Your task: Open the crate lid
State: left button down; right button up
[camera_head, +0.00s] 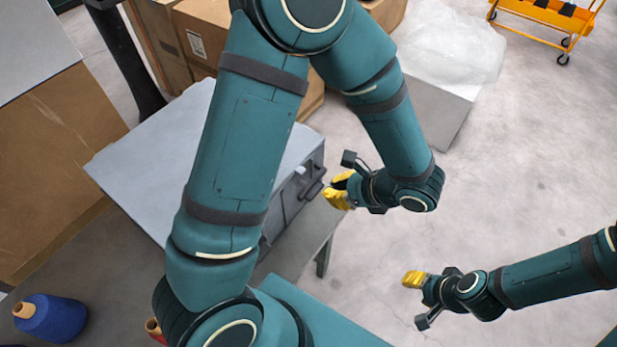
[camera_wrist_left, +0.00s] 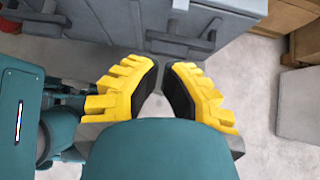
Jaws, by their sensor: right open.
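The grey crate (camera_head: 150,150) stands on a grey bench, its flat lid down and closed. My left arm hides part of its lid and front. A latch or handle (camera_head: 312,187) shows on its front face. In the left wrist view the crate front (camera_wrist_left: 222,12) fills the top, with a dark handle bar (camera_wrist_left: 180,43) across it. My left gripper (camera_head: 338,192) is just in front of that face. Its yellow fingers (camera_wrist_left: 163,68) are partly open, a narrow gap between the tips, with nothing held. My right gripper (camera_head: 412,279) is open and empty, right of the crate over the floor.
A blue spool (camera_head: 50,318) stands at the lower left, and a red one (camera_head: 154,330) is partly hidden by my arm. Cardboard boxes (camera_head: 205,35) are behind the crate. A plastic-wrapped block (camera_head: 450,60) and an orange cart (camera_head: 545,15) are farther back. The floor at right is clear.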

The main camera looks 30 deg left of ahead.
pick_arm(q)
jog(key=shift+t+y, duration=0.4)
jog(key=x, duration=0.3)
jog(key=b+x, duration=0.1)
jog(key=x, duration=0.2)
jog(key=w+r+x, duration=0.1)
jog(key=x, duration=0.2)
jog(key=shift+w+a+b, duration=0.1)
jog(key=shift+a+b, duration=0.2)
jog(key=shift+a, duration=0.15)
